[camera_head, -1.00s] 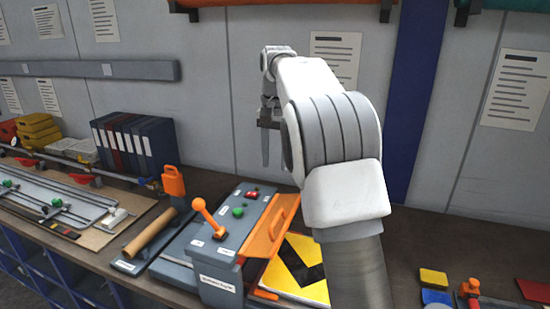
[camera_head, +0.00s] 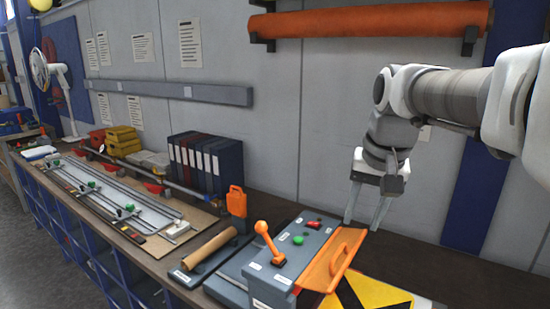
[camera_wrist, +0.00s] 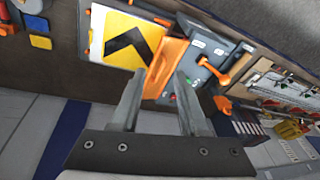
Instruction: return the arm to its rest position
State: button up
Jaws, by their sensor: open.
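My gripper (camera_head: 367,208) is in the right half of the head view, pointing down above the workbench, behind the orange flap of the grey machine. Its two fingers are apart and nothing is between them. In the wrist view the open fingers (camera_wrist: 160,108) also show empty, with the machine and a yellow sign beyond them. My arm reaches in from the right edge of the head view. I cannot tell the exact gap between the fingertips and the machine.
The grey machine (camera_head: 291,255) has an orange lever, a green button and an orange flap (camera_head: 335,262). A yellow sign with a black chevron (camera_head: 372,293) lies beside it. Binders (camera_head: 207,163) stand at the wall. An orange roll (camera_head: 370,24) hangs above my arm.

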jog(key=s+f+n+t, duration=0.1)
jog(key=s+f, duration=0.4)
jog(key=s, duration=0.3)
jog(key=s+a+f+n+t+b, duration=0.1)
jog(key=s+f, duration=0.3)
jog(key=s, duration=0.4)
jog(key=shift+s+a+f+n+t+h, duration=0.25)
jog(key=shift+s+f+n+t+h, duration=0.1)
jog(key=shift+n, duration=0.45)
